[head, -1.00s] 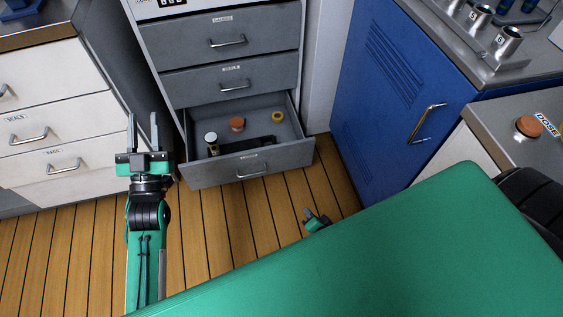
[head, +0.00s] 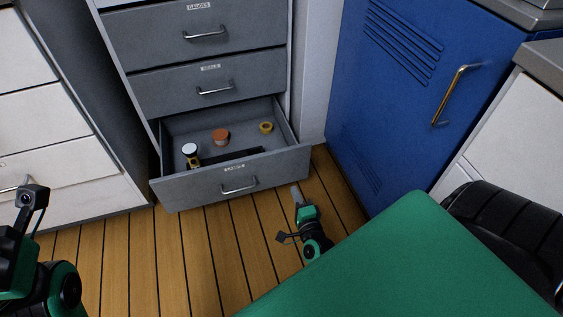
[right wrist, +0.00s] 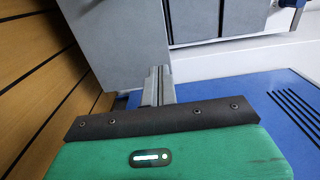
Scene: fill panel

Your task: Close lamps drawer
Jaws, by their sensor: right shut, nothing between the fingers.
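The open bottom drawer (head: 205,190) of the grey cabinet stands pulled out, with a bar handle on its front and a label too small to read. Inside it are a white-topped jar (head: 190,152), an orange-brown knob-like piece (head: 221,137), a yellow ring-like piece (head: 266,127) and a dark strip. My right gripper (head: 296,190) is shut and empty, low beside the right end of the drawer front. In the right wrist view its fingers (right wrist: 158,80) point towards the grey drawer panel (right wrist: 115,40); contact cannot be told. My left arm shows at lower left, its fingers out of frame.
Two shut grey drawers (head: 205,85) are above the open one. A blue cabinet (head: 400,110) stands to the right and white drawers (head: 60,130) to the left. Wooden floor (head: 200,250) lies clear before the drawer.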

